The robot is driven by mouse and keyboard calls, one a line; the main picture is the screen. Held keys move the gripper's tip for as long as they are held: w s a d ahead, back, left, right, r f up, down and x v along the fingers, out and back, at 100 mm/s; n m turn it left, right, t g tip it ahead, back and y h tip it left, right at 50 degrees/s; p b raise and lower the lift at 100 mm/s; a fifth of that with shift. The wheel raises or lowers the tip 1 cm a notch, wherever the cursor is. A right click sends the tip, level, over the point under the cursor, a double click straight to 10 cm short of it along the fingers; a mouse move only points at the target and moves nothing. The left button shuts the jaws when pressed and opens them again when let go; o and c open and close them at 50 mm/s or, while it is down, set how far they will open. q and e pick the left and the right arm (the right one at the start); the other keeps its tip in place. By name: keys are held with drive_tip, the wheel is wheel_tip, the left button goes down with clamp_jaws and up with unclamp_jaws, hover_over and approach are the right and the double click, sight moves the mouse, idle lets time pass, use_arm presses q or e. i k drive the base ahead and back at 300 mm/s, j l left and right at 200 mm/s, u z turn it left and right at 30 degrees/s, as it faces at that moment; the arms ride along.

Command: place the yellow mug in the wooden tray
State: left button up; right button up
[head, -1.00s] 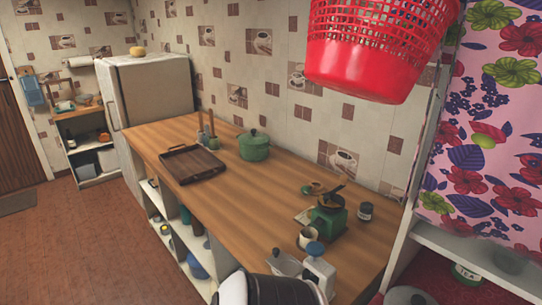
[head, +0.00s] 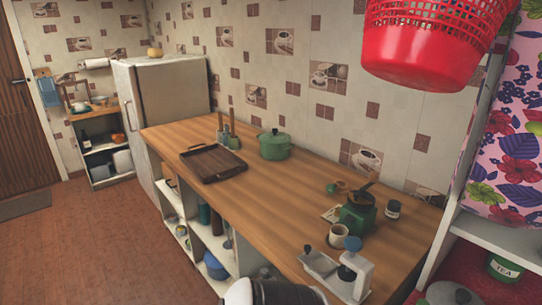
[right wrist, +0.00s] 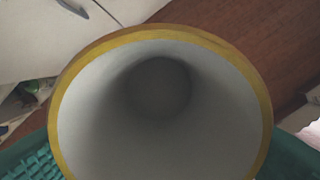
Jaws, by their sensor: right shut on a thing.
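The wooden tray (head: 214,164) is dark brown and lies empty near the front edge of the counter, towards its far end. The yellow mug (right wrist: 160,50) fills much of the right wrist view. I look into its pale grey inside past its yellow rim. My right gripper (right wrist: 160,150) is shut on it, with teal finger pads at the lower left and right. The mug hides the grip itself. The head view does not clearly show the mug or the right gripper's fingers. My left gripper is in neither view.
On the wooden counter (head: 260,190) stand a green pot (head: 274,146), utensils in holders (head: 228,138), a green grinder (head: 358,212), a cream cup (head: 339,234) and a white device (head: 352,272). A red basket (head: 420,45) hangs above. The counter's middle is clear.

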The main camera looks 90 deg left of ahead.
sight(206, 159)
drive_tip(key=k+u, duration=0.15)
drive_tip(key=u, duration=0.2)
drive_tip(key=k+u, duration=0.1)
drive_tip(key=u, duration=0.25)
drive_tip(key=k+j+u, duration=0.1)
drive_tip(key=u, duration=0.25)
drive_tip(key=j+u, duration=0.15)
drive_tip(key=u, duration=0.3)
drive_tip(key=j+u, duration=0.15)
drive_tip(key=u, duration=0.3)
drive_tip(key=i+j+u, duration=0.1)
drive_tip(key=u, duration=0.4)
drive_tip(key=i+j+u, duration=0.1)
drive_tip(key=u, duration=0.35)
